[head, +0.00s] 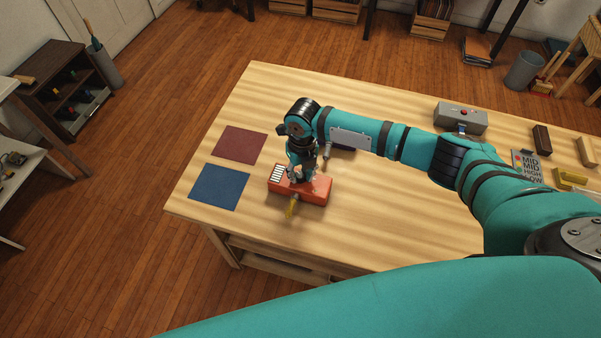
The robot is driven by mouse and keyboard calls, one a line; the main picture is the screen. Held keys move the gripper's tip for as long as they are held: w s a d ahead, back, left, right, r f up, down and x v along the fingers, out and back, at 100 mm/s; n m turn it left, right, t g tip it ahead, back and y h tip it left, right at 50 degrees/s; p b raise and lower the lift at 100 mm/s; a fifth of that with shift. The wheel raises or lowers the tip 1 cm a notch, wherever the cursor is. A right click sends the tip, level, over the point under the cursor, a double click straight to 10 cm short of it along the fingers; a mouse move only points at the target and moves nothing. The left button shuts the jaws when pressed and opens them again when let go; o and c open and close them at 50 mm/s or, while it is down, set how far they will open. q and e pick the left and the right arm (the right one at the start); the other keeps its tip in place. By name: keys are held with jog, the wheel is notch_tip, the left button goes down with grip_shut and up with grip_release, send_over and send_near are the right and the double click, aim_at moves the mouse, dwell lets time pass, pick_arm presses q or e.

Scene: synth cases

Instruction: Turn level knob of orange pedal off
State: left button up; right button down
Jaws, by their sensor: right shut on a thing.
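The orange pedal (315,191) lies on the wooden table, right of the blue mat, with a striped black-and-white patch on its left end. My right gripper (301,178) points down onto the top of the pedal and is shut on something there. The gripper and wrist cover that spot, so the level knob and its setting cannot be made out. My left gripper is not in view.
A blue mat (219,187) and a maroon mat (240,145) lie left of the pedal. A grey box (461,117) and a lettered card (526,165) are farther right. The near table top is clear.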

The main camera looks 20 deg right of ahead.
aim_at(302, 174)
dwell(0.3)
jog(key=c, duration=1.1)
grip_release()
jog(key=shift+o, duration=0.2)
notch_tip(302, 174, up, 12)
jog(key=shift+d, duration=0.2)
